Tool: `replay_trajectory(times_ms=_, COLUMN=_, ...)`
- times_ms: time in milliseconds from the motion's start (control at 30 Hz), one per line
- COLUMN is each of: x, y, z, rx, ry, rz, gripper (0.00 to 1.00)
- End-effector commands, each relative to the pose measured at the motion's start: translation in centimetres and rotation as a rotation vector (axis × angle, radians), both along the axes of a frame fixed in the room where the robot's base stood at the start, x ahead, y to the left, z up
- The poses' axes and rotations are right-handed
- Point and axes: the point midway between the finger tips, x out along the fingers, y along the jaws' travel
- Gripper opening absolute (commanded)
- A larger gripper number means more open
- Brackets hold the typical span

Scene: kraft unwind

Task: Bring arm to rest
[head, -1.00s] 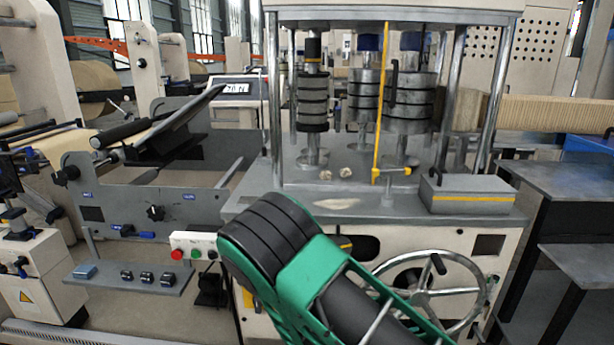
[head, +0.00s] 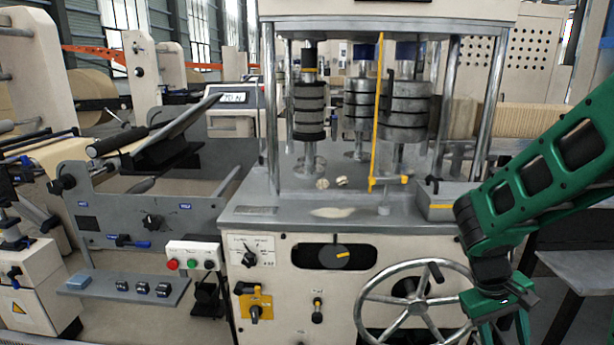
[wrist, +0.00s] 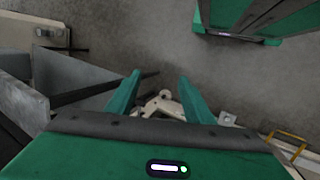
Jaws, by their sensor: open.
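My arm is green and black and comes in from the right edge of the head view, bent downward at its elbow. My gripper (head: 502,325) hangs low at the right, in front of the machine, beside the right side of the handwheel (head: 398,268). In the wrist view my gripper (wrist: 160,84) has its two green fingers apart. I see nothing held between them; a pale machine part shows beyond, below the fingertips.
The machine's grey deck (head: 270,213) carries stacked discs and a yellow upright bar (head: 377,120). A grey table (head: 585,268) stands at the right, close behind my arm. A button box (head: 193,256) stands left of the machine. Bare grey floor (wrist: 130,35) shows in the wrist view.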

Motion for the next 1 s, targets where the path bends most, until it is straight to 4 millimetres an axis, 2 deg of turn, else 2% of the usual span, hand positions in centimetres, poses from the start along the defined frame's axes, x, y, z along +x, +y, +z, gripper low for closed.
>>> replay_trajectory(times_ms=33, x=-1.0, y=-0.4, z=1.0, rx=0.033, ry=-0.027, rz=-0.054, gripper=0.47)
replay_trajectory(times_ms=267, x=-5.8, y=-0.8, z=4.5, rx=0.164, ry=-0.109, rz=-0.259, gripper=0.47)
replay_trajectory(times_ms=600, x=-12.4, y=0.1, z=8.6, rx=0.301, ry=-0.227, rz=-0.496, gripper=0.47)
replay_trajectory(times_ms=767, x=-14.1, y=0.2, z=9.4, rx=0.327, ry=-0.253, rz=-0.548, gripper=0.47)
replay_trajectory(times_ms=1000, x=-14.5, y=0.4, z=9.6, rx=0.334, ry=-0.258, rz=-0.559, gripper=0.47)
